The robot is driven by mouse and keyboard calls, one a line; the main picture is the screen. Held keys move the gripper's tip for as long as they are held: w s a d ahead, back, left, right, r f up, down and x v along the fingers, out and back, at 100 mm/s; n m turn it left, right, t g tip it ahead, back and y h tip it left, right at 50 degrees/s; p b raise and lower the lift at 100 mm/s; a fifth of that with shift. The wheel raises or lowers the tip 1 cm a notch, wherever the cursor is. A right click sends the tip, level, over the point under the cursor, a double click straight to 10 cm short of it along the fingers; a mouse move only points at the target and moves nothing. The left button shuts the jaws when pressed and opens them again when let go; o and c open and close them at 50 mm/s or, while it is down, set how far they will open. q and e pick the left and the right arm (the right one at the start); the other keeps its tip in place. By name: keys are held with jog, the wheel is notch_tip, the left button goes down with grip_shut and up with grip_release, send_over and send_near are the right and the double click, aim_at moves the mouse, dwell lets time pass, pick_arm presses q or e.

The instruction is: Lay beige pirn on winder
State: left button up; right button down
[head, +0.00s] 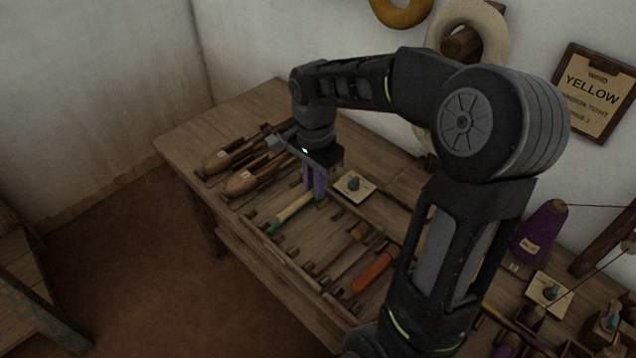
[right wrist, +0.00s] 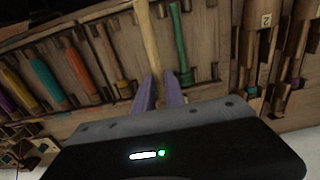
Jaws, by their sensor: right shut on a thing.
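My right gripper (head: 315,192) points down over the wooden bench, its purple fingers shut on the beige pirn (head: 294,207). The pirn is a slim pale rod, reaching out to the lower left of the fingers in the head view. In the right wrist view the beige pirn (right wrist: 149,38) runs up the picture from between the fingertips (right wrist: 159,88). Whether it is clear of the rack below I cannot tell. A green pirn (right wrist: 179,42) lies beside it. I cannot make out the winder for certain. My left gripper is out of view.
The bench (head: 180,140) carries two wooden shuttles, one numbered (head: 243,183), left of the gripper. An orange pirn (head: 372,272) lies in the rack. A pale square plate with a peg (head: 354,187) is close right of the gripper. A purple cone (head: 540,235) stands farther right.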

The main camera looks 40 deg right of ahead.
jog(key=w+a+r+n, duration=0.2)
jog(key=w+a+n, duration=0.4)
jog(key=a+n, duration=0.2)
jog(key=w+a+r+n, duration=0.3)
jog(key=w+a+n, duration=0.4)
jog(key=a+n, duration=0.2)
jog(key=shift+r, duration=0.3)
jog(key=shift+w, duration=0.1)
